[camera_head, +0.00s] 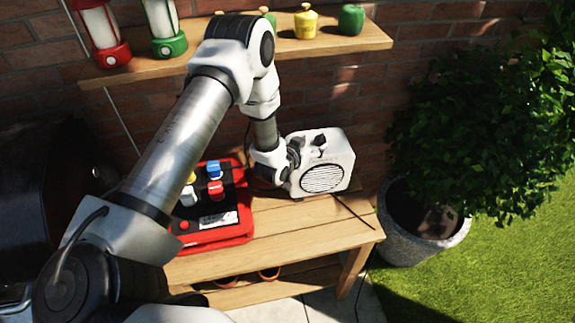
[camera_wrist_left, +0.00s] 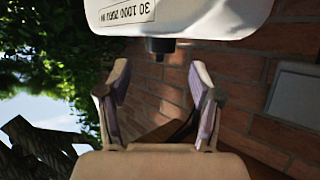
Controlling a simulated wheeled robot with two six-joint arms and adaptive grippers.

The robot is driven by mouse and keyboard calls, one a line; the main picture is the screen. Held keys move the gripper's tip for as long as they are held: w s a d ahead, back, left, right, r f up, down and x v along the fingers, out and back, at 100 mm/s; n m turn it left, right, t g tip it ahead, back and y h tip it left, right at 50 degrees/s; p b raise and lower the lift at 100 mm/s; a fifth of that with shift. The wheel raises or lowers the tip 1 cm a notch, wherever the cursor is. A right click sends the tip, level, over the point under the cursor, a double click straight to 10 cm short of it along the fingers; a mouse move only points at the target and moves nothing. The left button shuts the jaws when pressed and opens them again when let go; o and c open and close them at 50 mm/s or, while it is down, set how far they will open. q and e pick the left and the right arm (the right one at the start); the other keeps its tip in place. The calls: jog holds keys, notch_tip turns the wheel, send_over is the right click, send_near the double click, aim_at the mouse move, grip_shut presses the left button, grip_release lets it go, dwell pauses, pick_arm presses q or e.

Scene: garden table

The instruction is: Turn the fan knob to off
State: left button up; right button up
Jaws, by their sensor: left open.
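The fan is a small white box (camera_head: 325,172) with a round slatted grille, standing at the right end of the wooden table. Dark knob-like parts (camera_head: 318,142) show on its upper side. My left gripper (camera_head: 294,152) is at the fan's left side, its fingers partly hidden by the wrist. In the left wrist view the gripper (camera_wrist_left: 160,75) is open, its fingers apart with nothing between the pads. A small black part (camera_wrist_left: 160,46), perhaps the knob, sits just beyond the fingertips, below a white labelled casing (camera_wrist_left: 200,18). My right gripper is not in view.
A red-and-black box (camera_head: 222,218) with coloured parts stands on the table (camera_head: 285,232) left of the fan. Lanterns (camera_head: 165,30) and small containers stand on a wooden shelf (camera_head: 230,57) above. A potted bush (camera_head: 425,240) is at the right.

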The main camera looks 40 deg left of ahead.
pick_arm(q)
jog(key=s+d+f+g, duration=0.4)
jog(key=s+f, duration=0.2)
jog(key=s, duration=0.5)
jog(key=s+d+f+g, duration=0.3)
jog(key=s+f+g, duration=0.1)
jog(key=s, duration=0.7)
jog(key=shift+d+f+h, duration=0.35)
jog(key=shift+f+h, duration=0.05)
jog(key=shift+f, duration=0.45)
jog(key=shift+s, duration=0.1)
